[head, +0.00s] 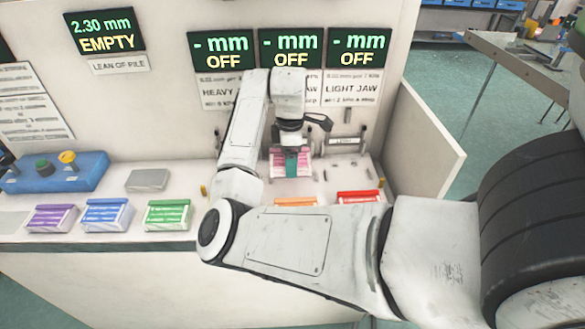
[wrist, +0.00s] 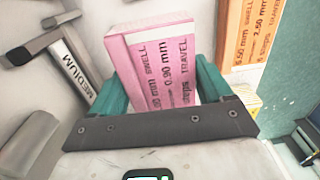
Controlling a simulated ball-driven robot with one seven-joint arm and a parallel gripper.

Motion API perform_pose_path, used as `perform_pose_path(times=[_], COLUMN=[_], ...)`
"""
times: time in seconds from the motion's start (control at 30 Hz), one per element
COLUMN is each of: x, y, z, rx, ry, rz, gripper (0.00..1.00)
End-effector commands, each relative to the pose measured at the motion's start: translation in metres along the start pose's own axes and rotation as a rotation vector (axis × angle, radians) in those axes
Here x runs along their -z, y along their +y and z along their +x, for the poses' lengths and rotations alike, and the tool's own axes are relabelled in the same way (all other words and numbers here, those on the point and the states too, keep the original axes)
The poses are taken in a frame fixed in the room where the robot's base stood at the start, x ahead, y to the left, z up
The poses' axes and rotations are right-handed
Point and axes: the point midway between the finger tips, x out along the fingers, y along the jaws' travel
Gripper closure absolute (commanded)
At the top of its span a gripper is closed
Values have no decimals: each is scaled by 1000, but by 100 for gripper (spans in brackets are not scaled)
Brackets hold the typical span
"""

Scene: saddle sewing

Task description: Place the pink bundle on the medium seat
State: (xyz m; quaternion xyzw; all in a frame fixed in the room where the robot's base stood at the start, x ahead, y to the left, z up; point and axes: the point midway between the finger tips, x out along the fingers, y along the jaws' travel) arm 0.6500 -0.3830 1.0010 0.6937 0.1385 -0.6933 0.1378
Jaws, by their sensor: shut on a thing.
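The pink bundle (wrist: 150,50) is a printed pink block with "SWELL" and "0.90 mm TRAVEL" on it. My gripper (wrist: 160,90) has its teal fingers on either side of the bundle and is shut on it. In the head view the pink bundle (head: 277,168) is at the back of the bench below the dark screens, with my gripper (head: 291,165) over it. A bar labelled MEDIUM (wrist: 72,72) is left of the bundle in the wrist view. I cannot tell whether the bundle touches the seat surface, as its underside is hidden.
Purple (head: 52,218), blue (head: 106,214) and green (head: 167,214) bundles lie along the bench front. Orange (head: 296,202) and red (head: 358,196) bundles are partly behind my arm. A post labelled LIGHT (head: 345,140) stands right of my gripper. A side panel (head: 425,135) closes the bench's right end.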

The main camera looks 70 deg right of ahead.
Motion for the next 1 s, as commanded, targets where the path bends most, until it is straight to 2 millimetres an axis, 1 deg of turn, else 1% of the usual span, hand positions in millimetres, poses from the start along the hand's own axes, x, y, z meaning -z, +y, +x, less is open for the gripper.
perform_pose_path(times=[0.03,0.27,0.4,0.5,0.87,0.9,1.0], x=[-2,-8,-6,-6,-7,-6,-6], y=[4,15,13,14,14,14,14], z=[4,19,38,46,50,51,50], rx=[2,2,2,0,0,0,-1], ry=[0,0,0,-1,-1,0,0], rz=[1,1,-1,-1,0,1,1], gripper=[60,60,60,60,60,20,11])
